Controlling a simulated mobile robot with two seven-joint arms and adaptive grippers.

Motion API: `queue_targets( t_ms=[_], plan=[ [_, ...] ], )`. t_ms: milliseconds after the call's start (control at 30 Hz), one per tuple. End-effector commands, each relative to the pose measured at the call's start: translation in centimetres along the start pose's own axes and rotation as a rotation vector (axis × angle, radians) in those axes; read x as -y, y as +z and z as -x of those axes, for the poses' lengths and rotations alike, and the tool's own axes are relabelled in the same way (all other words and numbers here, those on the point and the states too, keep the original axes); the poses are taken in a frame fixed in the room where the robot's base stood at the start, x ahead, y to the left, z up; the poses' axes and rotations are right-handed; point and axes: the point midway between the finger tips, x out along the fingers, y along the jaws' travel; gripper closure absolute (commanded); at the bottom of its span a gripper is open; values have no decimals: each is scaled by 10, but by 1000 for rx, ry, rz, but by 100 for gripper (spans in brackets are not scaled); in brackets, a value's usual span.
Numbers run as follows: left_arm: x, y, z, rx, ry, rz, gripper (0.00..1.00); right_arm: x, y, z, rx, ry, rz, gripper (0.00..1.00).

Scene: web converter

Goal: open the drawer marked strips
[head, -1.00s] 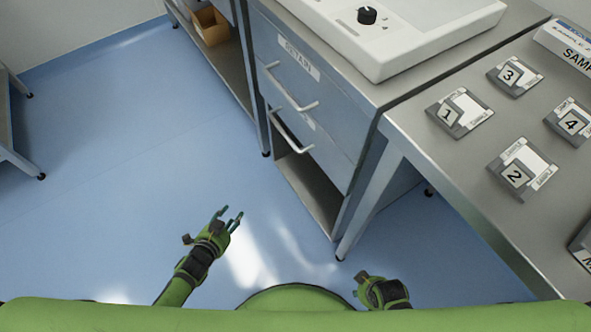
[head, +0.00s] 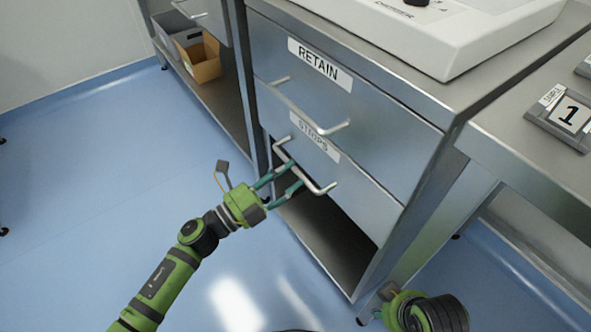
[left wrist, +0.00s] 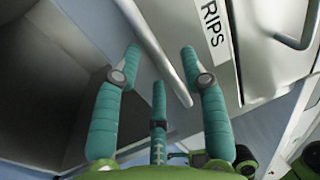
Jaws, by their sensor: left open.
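The drawer marked STRIPS (head: 355,183) is the lower of two grey drawers in the steel cabinet, and it looks closed. Its bar handle (head: 322,190) runs along its front below the label (head: 313,136). In the left wrist view the handle (left wrist: 160,50) passes between the fingertips, with part of the label (left wrist: 214,30) beside it. My left gripper (head: 283,184) is open, its teal fingers at the handle; whether they touch it I cannot tell. My right gripper (head: 372,305) is low at the bottom, partly cut off, its fingers unclear.
The RETAIN drawer (head: 390,130) with its own handle (head: 310,118) is just above. An open shelf space (head: 330,235) lies below. A steel table (head: 500,135) stands at right. Blue floor (head: 90,200) at left is clear.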

Motion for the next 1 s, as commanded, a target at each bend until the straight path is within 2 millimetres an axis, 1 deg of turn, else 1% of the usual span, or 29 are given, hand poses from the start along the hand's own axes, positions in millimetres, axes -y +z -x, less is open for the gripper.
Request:
queue_targets(
  t_ms=[33,200,500,533,567,600,633,1000],
  plan=[
    [0,0,-8,0,-2,1,57,0,0,1,-1,0,0,60],
    [0,0,-23,1,0,1,57,0,0,4,-4,1,0,60],
    [-1,0,-26,2,2,3,57,0,0,4,-4,1,0,60],
    [-1,0,-26,2,2,3,65,0,0,4,-4,1,0,60],
    [-1,0,-26,2,1,3,77,0,0,4,-4,1,0,60],
    [-1,0,-26,2,1,3,93,0,0,4,-4,1,0,60],
    [-1,0,-26,2,1,3,100,0,0,4,-4,1,0,60],
    [0,0,-22,2,2,3,100,0,-1,5,-5,1,0,60]
  ],
)
